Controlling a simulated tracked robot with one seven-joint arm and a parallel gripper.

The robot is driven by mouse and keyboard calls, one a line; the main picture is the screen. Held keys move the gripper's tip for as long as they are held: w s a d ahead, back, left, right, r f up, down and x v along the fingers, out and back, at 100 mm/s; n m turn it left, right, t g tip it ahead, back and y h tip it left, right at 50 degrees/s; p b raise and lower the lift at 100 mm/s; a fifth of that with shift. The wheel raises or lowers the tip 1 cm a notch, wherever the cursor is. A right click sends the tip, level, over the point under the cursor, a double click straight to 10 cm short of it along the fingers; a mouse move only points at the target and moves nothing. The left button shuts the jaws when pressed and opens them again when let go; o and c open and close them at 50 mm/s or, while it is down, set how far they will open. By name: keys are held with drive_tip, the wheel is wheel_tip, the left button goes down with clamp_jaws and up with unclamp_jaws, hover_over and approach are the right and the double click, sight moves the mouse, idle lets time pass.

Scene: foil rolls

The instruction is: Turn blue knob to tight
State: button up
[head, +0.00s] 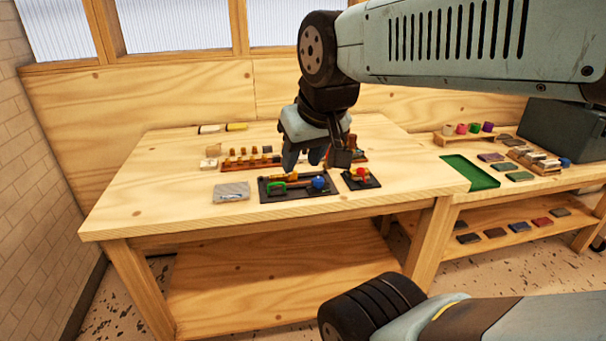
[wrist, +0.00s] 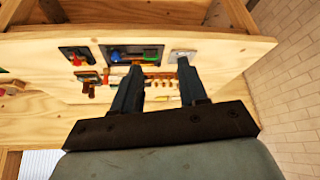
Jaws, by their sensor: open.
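The blue knob (head: 319,183) sits at the right end of a dark plate (head: 290,196) on the wooden table. It shows small in the wrist view (wrist: 116,56). A green handle-like part (head: 275,188) and an orange-yellow bar are on the same plate. Any mark for tight is too small to read. My gripper (head: 302,160) is above and behind the plate in the head view, pointing down, apart from the knob. In the wrist view its two fingers (wrist: 159,64) are spread with nothing held between them.
A second dark plate (head: 362,185) with a red knob stands close to the right. A grey pad (head: 231,192) lies to the left. Wooden racks with several small pieces stand behind. A green tray (head: 470,176) is on the right-hand bench. The table's front left is clear.

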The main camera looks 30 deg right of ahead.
drive_tip(key=shift+o, duration=1.3)
drive_tip(key=shift+w, duration=0.15)
drive_tip(key=shift+o, duration=0.3)
drive_tip(key=w+d+f+n+g+h, duration=0.1)
drive_tip(key=w+d+f+n+h, duration=0.1)
drive_tip(key=w+d+n, duration=0.4)
drive_tip(key=w+f+n, duration=0.1)
drive_tip(key=w+n, duration=0.4)
drive_tip(key=w, duration=0.1)
drive_tip(key=shift+d+n+g+h, duration=0.3)
drive_tip(key=shift+d+n+g, duration=0.05)
drive_tip(key=shift+n+g, duration=0.05)
drive_tip(key=n+g+h, duration=0.1)
drive_tip(key=n+g, duration=0.1)
drive_tip(key=n, duration=1)
approach(318, 179)
drive_tip(key=x, duration=0.9)
drive_tip(key=shift+w+f, duration=0.1)
drive_tip(key=shift+c, duration=0.2)
drive_tip(key=c, duration=1)
